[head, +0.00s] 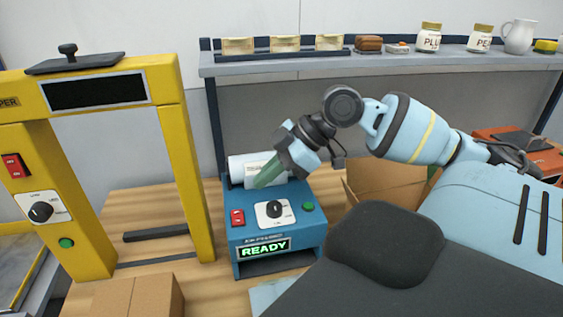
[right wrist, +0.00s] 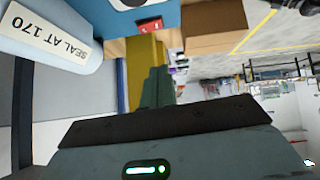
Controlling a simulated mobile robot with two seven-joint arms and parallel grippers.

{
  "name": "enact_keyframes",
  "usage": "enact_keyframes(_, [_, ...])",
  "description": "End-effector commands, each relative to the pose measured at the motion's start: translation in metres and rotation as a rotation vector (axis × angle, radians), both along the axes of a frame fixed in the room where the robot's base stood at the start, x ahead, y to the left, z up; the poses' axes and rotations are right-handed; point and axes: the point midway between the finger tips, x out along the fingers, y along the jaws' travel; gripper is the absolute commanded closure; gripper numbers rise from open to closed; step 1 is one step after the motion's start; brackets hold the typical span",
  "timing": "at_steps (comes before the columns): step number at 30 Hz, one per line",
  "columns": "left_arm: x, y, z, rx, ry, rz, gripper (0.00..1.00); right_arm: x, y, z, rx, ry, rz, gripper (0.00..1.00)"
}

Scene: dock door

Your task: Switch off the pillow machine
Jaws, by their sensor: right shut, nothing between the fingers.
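The pillow machine (head: 254,232) is a blue box on the wooden bench, with a white film roll (head: 240,170) at its back. Its display (head: 263,247) glows green with READY. Its front has a red switch (head: 237,217), a black knob (head: 274,209) on a white plate and a green button (head: 308,206). My right gripper (head: 262,180) is shut and empty, pointing down-left in front of the roll, above the panel; contact cannot be told. In the right wrist view the red switch (right wrist: 150,26) and the roll's SEAL AT 170 label (right wrist: 47,35) show. My left gripper is out of view.
A yellow-framed machine (head: 185,170) with its own red switch (head: 15,166), knob and green button stands left. A cardboard box (head: 135,297) lies in front, and an open carton (head: 378,184) stands right. A grey shelf (head: 400,67) with jars and a jug runs behind.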

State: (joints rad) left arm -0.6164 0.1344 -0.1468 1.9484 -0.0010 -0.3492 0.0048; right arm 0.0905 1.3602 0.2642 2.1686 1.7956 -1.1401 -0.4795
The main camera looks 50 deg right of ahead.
Motion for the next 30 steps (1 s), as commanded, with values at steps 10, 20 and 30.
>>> enact_keyframes(10, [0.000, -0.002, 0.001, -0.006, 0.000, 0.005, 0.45, -0.012, -0.015, 0.020, 0.002, -0.003, -0.001, 1.00])
enact_keyframes(20, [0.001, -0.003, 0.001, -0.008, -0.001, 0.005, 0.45, -0.016, -0.019, 0.024, 0.000, -0.001, -0.001, 1.00])
enact_keyframes(30, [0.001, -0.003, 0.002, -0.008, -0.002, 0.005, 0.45, -0.015, -0.014, 0.026, -0.002, -0.004, 0.018, 1.00])
